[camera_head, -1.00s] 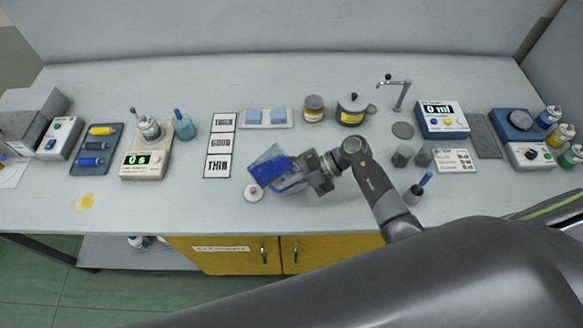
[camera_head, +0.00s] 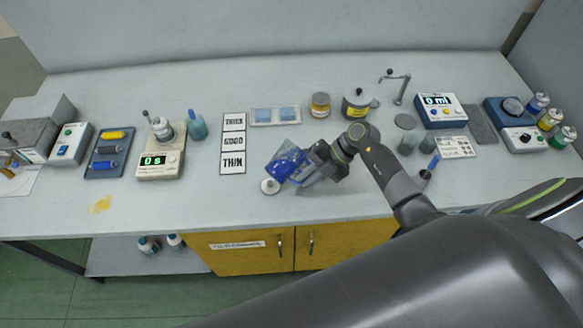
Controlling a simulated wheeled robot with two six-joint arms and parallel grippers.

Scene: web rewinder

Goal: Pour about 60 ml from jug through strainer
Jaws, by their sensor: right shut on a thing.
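A clear jug with blue liquid (camera_head: 281,169) is tilted in the middle of the view, over the front half of the bench. My right gripper (camera_head: 312,168) is shut on the jug from its right side and hides part of it. A small round white piece with a knob (camera_head: 270,186) lies just left of and below the jug; I cannot tell if they touch. I cannot make out the strainer for certain. A display box (camera_head: 440,114) at the right reads 0 ml. My left gripper is not in view.
Cards reading THICK, GOOD and THIN (camera_head: 233,143) lie left of the jug. A timer (camera_head: 160,165) reads 0 s. Small grey cups (camera_head: 407,143) stand right of my right arm. A yellow puddle (camera_head: 100,205) is at the front left. The bench between puddle and jug is clear.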

